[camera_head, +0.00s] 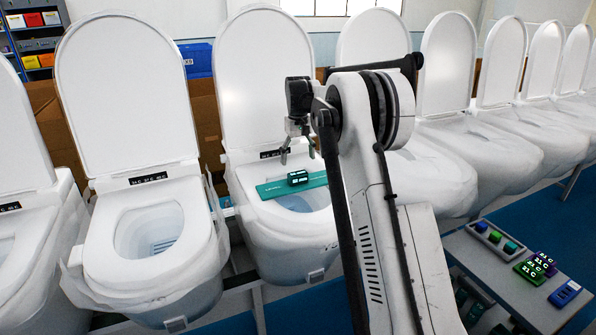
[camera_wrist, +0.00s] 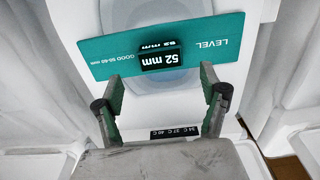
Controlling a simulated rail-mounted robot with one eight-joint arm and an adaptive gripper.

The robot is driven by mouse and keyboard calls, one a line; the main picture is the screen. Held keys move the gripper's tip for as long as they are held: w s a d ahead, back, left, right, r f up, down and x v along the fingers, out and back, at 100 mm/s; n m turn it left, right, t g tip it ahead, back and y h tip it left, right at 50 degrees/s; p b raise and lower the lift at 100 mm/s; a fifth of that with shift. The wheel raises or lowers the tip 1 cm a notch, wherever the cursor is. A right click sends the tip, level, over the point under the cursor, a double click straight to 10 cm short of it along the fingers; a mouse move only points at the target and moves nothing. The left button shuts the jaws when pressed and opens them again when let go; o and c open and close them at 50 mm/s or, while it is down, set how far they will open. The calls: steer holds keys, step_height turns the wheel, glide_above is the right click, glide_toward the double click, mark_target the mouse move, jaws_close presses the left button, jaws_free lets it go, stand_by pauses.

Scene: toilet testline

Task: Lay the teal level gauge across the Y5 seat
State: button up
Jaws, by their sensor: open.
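The teal level gauge (camera_head: 317,181) lies across the seat (camera_head: 262,216) of the middle toilet, spanning the bowl opening from side to side. In the wrist view the gauge (camera_wrist: 105,55) reads "LEVEL" and "GOOD 50-60 mm", and its black display shows "52 mm". My gripper (camera_head: 298,153) is above the rear of this seat, in front of the raised lid. In the wrist view its two fingers (camera_wrist: 162,80) are spread apart on the near side of the gauge, with nothing between them. I cannot read a Y5 mark on this toilet.
Toilets with raised lids (camera_head: 120,90) stand in a row on both sides. A small label strip (camera_wrist: 175,133) sits behind the seat. A grey side table (camera_head: 490,262) at the lower right holds a tray and small coloured gauges. Cardboard boxes stand behind.

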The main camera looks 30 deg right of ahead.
mark_target(298, 173)
steer(key=s+a+r+t, duration=0.1)
steer(key=s+a+r, duration=0.35)
steer(key=r, duration=0.25)
steer(key=s+a+r+t, duration=0.1)
steer(key=s+a+r, duration=0.35)
steer(key=r, duration=0.25)
steer(key=s+a+r+t, duration=0.1)
steer(key=s+a, duration=0.2)
steer(key=s, duration=0.3)
steer(key=s+a+r, duration=0.2)
steer(key=s+a, duration=0.1)
steer(key=s, duration=0.3)
steer(key=s+a+f+t, duration=0.1)
steer(key=s+a+f, duration=0.2)
steer(key=s, duration=0.5)
steer(key=s+a+f+t, duration=0.1)
steer(key=s+a+f, duration=0.2)
steer(key=s, duration=0.6)
steer(key=s+a+f+t, duration=0.2)
steer(key=s+f, duration=0.3)
steer(key=s, duration=0.3)
steer(key=shift+s+a+n, duration=0.15)
steer(key=shift+a+n, duration=0.25)
steer(key=shift+a, duration=0.05)
step_height(298, 173, down, 6)
steer(key=b, duration=0.5)
steer(key=shift+r+b, duration=0.15)
steer(key=shift+b, duration=0.25)
